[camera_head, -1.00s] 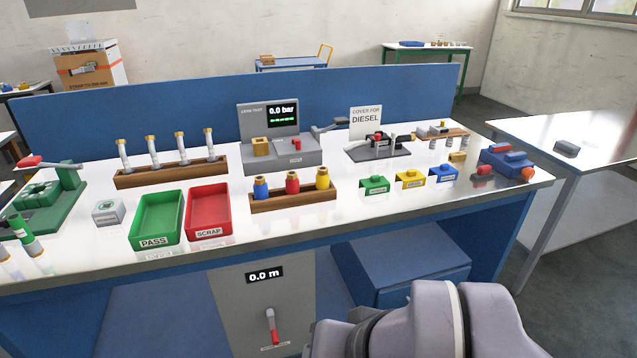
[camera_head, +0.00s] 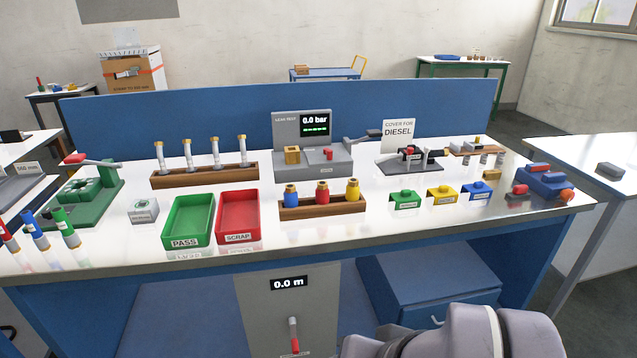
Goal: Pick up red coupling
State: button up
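The red coupling (camera_head: 322,192) stands upright in a wooden rack (camera_head: 322,210) near the middle of the bench. It sits between a blue coupling (camera_head: 291,195) on its left and a yellow coupling (camera_head: 353,190) on its right. Each has a brassy top. My gripper is not in view; only part of my arm shows at the bottom right, in front of the bench and well below the rack.
A red SCRAP tray (camera_head: 238,217) and a green PASS tray (camera_head: 189,221) lie left of the rack. Green (camera_head: 406,198), yellow (camera_head: 442,193) and blue (camera_head: 477,190) covers stand to the right. The leak tester (camera_head: 304,150) stands behind. The bench's front strip is clear.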

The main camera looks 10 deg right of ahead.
aim_at(321, 192)
jog(key=i+l+u, duration=0.2)
jog(key=i, duration=0.3)
jog(key=i+l+u, duration=0.15)
jog(key=i, duration=0.35)
jog(key=i+l+u, duration=0.2)
jog(key=i, duration=0.3)
